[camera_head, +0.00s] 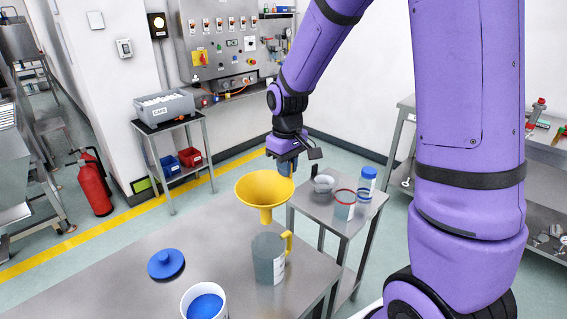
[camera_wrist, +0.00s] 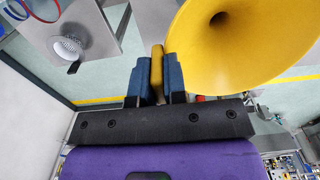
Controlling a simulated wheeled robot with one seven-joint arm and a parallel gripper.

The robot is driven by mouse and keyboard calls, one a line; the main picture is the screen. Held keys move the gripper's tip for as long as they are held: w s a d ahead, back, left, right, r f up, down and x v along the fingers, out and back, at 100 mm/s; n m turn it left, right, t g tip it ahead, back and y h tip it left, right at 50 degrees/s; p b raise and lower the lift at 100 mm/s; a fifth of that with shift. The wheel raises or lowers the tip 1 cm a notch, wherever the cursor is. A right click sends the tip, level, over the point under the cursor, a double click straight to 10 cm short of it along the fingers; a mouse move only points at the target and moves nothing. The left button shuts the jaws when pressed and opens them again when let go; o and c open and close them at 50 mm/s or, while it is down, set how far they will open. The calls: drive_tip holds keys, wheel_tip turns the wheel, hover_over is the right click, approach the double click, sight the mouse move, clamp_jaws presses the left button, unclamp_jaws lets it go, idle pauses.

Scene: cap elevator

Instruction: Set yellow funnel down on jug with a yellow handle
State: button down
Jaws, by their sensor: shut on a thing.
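The yellow funnel (camera_head: 263,192) is a wide cone with its spout pointing down. My gripper (camera_head: 286,168) is shut on its rim side and holds it upright in the air. In the wrist view the funnel (camera_wrist: 225,45) fills the upper right, and my gripper (camera_wrist: 157,75) has its blue fingers closed around a narrow yellow tab. The grey jug with a yellow handle (camera_head: 268,262) stands on the table below the funnel. The spout appears just above the jug's top in the head view; whether it touches is unclear. The jug's opening is not clearly visible.
A blue lid (camera_head: 165,263) and a white tub with blue contents (camera_head: 205,302) are on the steel table (camera_head: 130,255). A small side table (camera_head: 335,213) holds a blue-capped jar (camera_head: 366,184) and a red-rimmed container (camera_head: 344,204). Free tabletop lies left of the jug.

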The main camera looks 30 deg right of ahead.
sight(267, 197)
drive_tip(key=shift+f, duration=0.15)
wheel_tip(267, 197, down, 7)
drive_tip(key=shift+r, duration=0.2)
idle(0.7)
drive_tip(key=shift+f, duration=2.15)
idle(2.0)
